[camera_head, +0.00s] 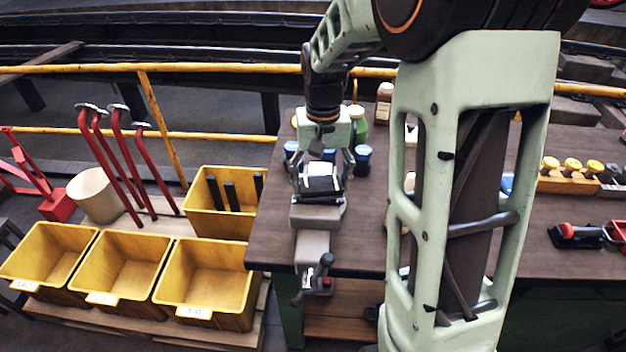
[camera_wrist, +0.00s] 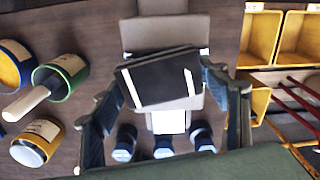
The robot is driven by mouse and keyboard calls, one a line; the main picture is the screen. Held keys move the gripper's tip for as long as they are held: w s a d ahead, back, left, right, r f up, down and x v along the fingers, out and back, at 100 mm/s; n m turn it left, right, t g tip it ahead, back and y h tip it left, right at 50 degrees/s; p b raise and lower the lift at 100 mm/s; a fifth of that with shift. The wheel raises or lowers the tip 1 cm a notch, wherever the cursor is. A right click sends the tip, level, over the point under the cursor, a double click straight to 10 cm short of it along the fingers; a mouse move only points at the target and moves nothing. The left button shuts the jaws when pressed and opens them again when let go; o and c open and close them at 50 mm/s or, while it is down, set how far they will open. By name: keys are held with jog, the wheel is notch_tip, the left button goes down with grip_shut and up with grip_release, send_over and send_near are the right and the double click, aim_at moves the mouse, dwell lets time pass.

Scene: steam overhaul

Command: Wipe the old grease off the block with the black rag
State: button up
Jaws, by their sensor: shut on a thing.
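My gripper (camera_head: 322,188) is over the vise (camera_head: 316,217) at the bench's left front corner, its fingers spread around a dark, flat, folded-looking piece that I take for the black rag (camera_head: 320,184). In the wrist view the rag (camera_wrist: 158,80) spans between the fingertips of my gripper (camera_wrist: 163,82), slightly tilted. A pale block (camera_wrist: 168,121) shows past the rag's edge, and white slivers show at its sides. The rag hides most of the block, so I cannot see any grease on it or tell whether they touch. The grey vise (camera_wrist: 165,35) also shows there.
Yellow bins (camera_head: 205,283) and red-handled tools (camera_head: 130,160) are left of the bench (camera_head: 268,238). My arm hides the bench's middle.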

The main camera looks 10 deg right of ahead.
jog(key=shift+s+d, duration=0.15)
jog(key=shift+d, duration=0.2)
jog(key=shift+w+a+r, duration=0.1)
jog(key=shift+w+a, duration=0.2)
jog(key=shift+a, duration=0.5)
jog(key=shift+w+a, duration=0.3)
jog(key=shift+a, duration=0.45)
jog(key=shift+r+p, duration=0.15)
jog(key=shift+p, duration=0.15)
jog(key=r+p, duration=0.1)
jog(key=r, duration=0.1)
jog(key=d+r+p, duration=0.1)
jog(key=r+p, duration=0.3)
jog(key=r, duration=0.1)
jog(key=shift+s+d, duration=0.25)
jog(key=shift+f, duration=0.1)
